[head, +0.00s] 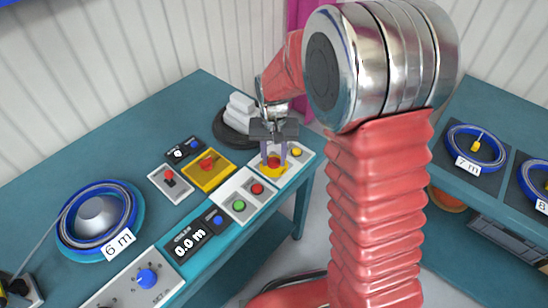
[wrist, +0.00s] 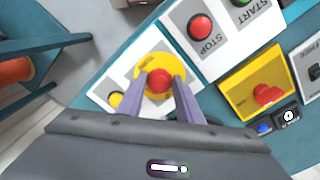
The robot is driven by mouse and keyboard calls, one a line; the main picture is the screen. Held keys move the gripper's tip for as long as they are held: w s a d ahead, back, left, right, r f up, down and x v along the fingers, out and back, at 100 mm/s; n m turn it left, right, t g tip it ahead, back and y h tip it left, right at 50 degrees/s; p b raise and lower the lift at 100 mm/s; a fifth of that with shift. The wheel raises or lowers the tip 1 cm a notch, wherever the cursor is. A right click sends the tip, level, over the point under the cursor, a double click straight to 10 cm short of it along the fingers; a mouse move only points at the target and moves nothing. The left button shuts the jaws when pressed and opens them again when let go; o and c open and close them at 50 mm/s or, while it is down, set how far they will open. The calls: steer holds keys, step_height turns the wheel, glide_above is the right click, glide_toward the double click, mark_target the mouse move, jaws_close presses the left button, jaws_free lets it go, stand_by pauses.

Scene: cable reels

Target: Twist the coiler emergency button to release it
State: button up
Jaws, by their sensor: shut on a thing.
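The coiler emergency button is a red mushroom knob (wrist: 159,81) on a round yellow plate, set on a white box (head: 301,158). In the wrist view my gripper (wrist: 160,84) has its two purple fingers on either side of the red knob, shut on it. In the head view my gripper (head: 274,157) points straight down over the yellow plate (head: 272,172). The fingers partly hide the knob there.
Beside it are a white panel with a red STOP button (wrist: 200,27) and a green START button (head: 239,205), a yellow box with a red switch (head: 207,163), and a lever box (head: 170,182). A small yellow button (head: 296,152) shares the white box. A 6 m cable coil (head: 98,217) lies left.

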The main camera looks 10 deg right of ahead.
steer(key=shift+m, duration=0.3)
steer(key=o, duration=1.1)
step_height(320, 180, up, 14)
steer(key=shift+f, duration=0.2)
